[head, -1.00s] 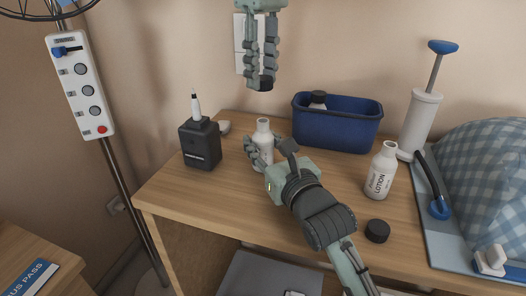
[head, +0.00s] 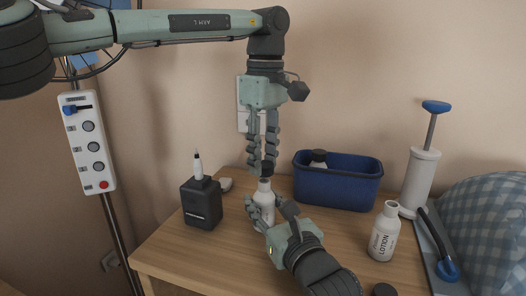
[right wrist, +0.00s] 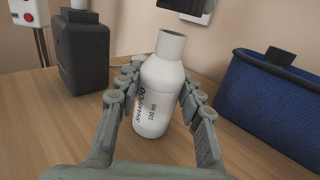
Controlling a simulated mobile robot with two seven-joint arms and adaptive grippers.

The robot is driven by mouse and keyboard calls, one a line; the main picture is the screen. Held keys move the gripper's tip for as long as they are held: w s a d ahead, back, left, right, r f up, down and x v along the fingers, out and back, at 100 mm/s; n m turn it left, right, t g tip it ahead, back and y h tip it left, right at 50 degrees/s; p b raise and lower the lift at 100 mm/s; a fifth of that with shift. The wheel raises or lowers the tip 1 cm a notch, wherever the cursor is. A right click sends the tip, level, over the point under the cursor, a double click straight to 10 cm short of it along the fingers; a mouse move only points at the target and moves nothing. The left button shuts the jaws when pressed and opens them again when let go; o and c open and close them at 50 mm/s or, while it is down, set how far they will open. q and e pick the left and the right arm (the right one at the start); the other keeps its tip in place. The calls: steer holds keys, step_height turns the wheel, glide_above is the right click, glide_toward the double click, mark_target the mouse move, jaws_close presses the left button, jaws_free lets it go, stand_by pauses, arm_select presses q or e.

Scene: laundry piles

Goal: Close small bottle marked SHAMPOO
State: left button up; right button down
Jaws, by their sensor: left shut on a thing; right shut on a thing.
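The small white shampoo bottle (head: 264,188) stands upright on the bedside table. Its SHAMPOO label and bare, uncapped neck show in the right wrist view, where the bottle (right wrist: 158,95) fills the middle. My right gripper (head: 268,208) is shut around the bottle's body, with one finger on each side. My left gripper (head: 263,163) points down from above, shut on a dark cap (head: 267,168) held at its fingertips. The cap is just above the bottle's mouth in the head view, apparently apart from it.
A black dispenser box (head: 202,205) with a white nozzle stands left of the bottle. A blue bin (head: 338,188) is behind to the right. A lotion bottle (head: 384,232) is open, with a loose black cap (head: 384,290) nearby. A white pump (head: 418,180) stands farther right.

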mark_target(266, 163)
stand_by(0.3)
arm_select(q)
steer(key=shift+f, duration=0.9)
steer(key=shift+f, duration=0.55)
steer(key=m, duration=0.5)
steer(key=shift+m, duration=0.3)
steer(key=m, duration=0.5)
steer(key=shift+d+f, duration=0.1)
steer(key=shift+d, duration=0.05)
steer(key=m, duration=0.5)
steer(key=shift+t, duration=0.3)
steer(key=m, duration=0.3)
steer(key=shift+m, duration=0.4)
